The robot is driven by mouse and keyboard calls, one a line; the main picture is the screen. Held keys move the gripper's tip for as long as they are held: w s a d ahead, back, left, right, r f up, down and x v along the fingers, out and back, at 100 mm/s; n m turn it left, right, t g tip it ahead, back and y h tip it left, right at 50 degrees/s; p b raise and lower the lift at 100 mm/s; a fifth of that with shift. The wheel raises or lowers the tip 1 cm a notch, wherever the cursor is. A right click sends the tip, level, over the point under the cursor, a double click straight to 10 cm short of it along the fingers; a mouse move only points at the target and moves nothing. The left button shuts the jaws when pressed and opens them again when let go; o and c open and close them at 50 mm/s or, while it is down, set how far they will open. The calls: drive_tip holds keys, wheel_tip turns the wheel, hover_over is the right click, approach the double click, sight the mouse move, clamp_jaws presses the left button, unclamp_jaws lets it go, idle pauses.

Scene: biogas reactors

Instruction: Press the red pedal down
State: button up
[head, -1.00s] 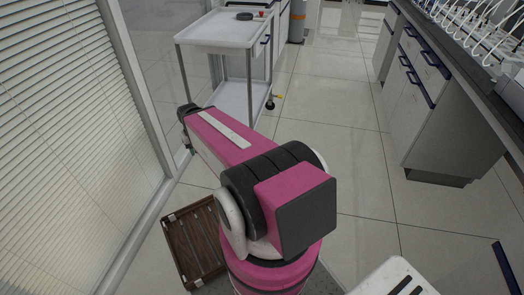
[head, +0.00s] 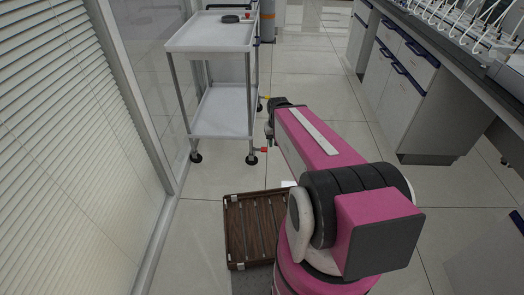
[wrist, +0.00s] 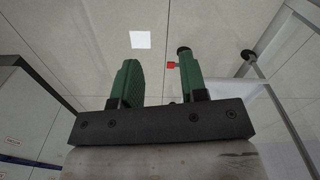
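The red pedal (head: 263,150) is a small tab at the near right caster (head: 252,160) of the white cart (head: 210,47), low over the floor. In the wrist view the red pedal (wrist: 171,65) shows just left of the right green finger, in line with the gap between the fingers. That finger hides part of the area beside it. My gripper (wrist: 158,75) is open and empty, with a wide gap between its fingers. In the head view the end of my arm is just right of and above the pedal, and the fingertips are hard to make out.
A brown slatted crate (head: 250,228) lies on the floor before the cart. A yellow pedal (head: 266,98) shows by the cart's far right caster. A glass wall with blinds (head: 70,140) is at left, a lab bench with drawers (head: 405,80) at right.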

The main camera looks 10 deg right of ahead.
drive_tip(key=shift+w+f, duration=0.1)
drive_tip(key=shift+w, duration=0.1)
drive_tip(key=c, duration=0.5)
drive_tip(key=shift+m+t, duration=0.6)
drive_tip(key=shift+t, duration=0.2)
drive_tip(key=w+f, duration=0.3)
drive_tip(key=w, duration=0.3)
drive_tip(key=w+f, duration=0.4)
drive_tip(key=w, duration=0.2)
drive_tip(key=w+f, duration=0.4)
drive_tip(key=w, duration=0.2)
drive_tip(key=shift+d, duration=0.3)
clamp_jaws()
drive_tip(key=w+f+m+t, duration=0.1)
drive_tip(key=w+f, duration=1.2)
drive_tip(key=w, duration=0.3)
drive_tip(key=shift+w+d+f+t+h, duration=0.2)
drive_tip(key=shift+d+f+t+h, duration=0.1)
drive_tip(key=shift+t+h, duration=0.1)
